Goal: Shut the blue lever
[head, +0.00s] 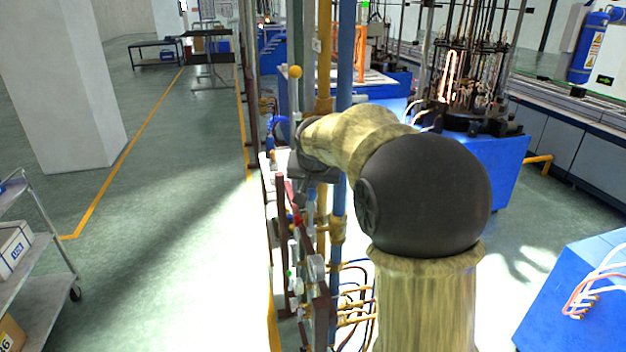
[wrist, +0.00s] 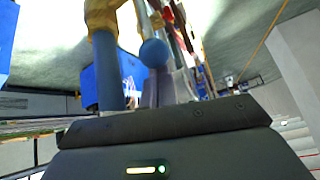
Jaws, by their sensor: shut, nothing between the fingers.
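A blue ball knob (wrist: 153,53) on a thin bar, which looks like the blue lever, shows in the upper middle of the wrist view, just beyond the dark housing of my gripper. In the head view my gripper (head: 316,172) is a dark shape at the pipe rack, partly hidden by my own arm. It is shut and holds nothing. In the head view I cannot pick out the blue lever with certainty.
A tall blue pipe (head: 346,60) and a yellow pipe (head: 324,60) stand behind my arm. A yellow ball knob (head: 295,71) sits on the rack. Valves and hoses crowd below. A white pillar (head: 62,85) stands left, with open floor between.

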